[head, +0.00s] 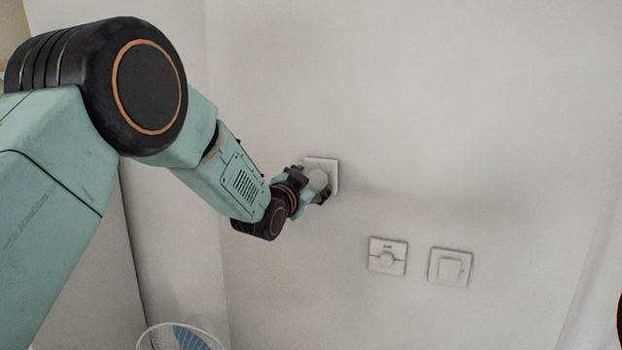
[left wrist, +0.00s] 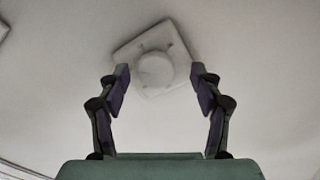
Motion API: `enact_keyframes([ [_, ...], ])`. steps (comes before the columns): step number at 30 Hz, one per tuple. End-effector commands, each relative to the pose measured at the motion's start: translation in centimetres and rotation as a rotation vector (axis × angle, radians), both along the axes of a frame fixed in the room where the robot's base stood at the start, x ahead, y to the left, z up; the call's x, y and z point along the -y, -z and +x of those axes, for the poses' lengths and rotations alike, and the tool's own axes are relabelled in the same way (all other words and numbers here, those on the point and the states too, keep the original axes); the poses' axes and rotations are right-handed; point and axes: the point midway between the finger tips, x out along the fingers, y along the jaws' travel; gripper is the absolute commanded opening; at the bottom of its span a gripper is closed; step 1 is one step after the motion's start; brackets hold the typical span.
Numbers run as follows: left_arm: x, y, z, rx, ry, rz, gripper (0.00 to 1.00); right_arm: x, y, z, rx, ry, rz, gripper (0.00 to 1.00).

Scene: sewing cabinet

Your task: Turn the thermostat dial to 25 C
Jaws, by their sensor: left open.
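The thermostat is a white square plate (head: 328,163) on the wall with a round white dial (head: 318,180), partly hidden behind my left gripper in the head view. In the left wrist view the plate (left wrist: 130,50) looks tilted, and the dial (left wrist: 155,70) lies between and beyond the fingertips. My left gripper (head: 314,187) is open at the thermostat, with one finger on each side of the dial; the left wrist view also shows its two fingers (left wrist: 160,80) apart. I cannot tell whether they touch the dial. The dial's marks are too small to read. My right gripper is not in view.
A round basket-like thing (head: 180,336) with blue inside is at the bottom left.

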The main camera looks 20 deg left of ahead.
Motion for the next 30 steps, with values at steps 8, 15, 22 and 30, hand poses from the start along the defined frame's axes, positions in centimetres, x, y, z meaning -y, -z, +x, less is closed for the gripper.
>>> enact_keyframes([
  [8,0.08,0.07,0.35,-0.001,0.0,0.0,0.65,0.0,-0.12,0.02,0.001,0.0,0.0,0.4],
  [15,0.07,0.06,0.34,0.0,0.001,0.0,0.55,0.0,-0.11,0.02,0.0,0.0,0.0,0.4],
  [22,0.06,0.04,0.35,0.0,0.0,0.0,0.36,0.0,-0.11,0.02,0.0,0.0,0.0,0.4],
  [30,0.13,-0.08,0.37,0.003,0.001,0.002,0.13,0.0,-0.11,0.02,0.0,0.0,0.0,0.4],
])
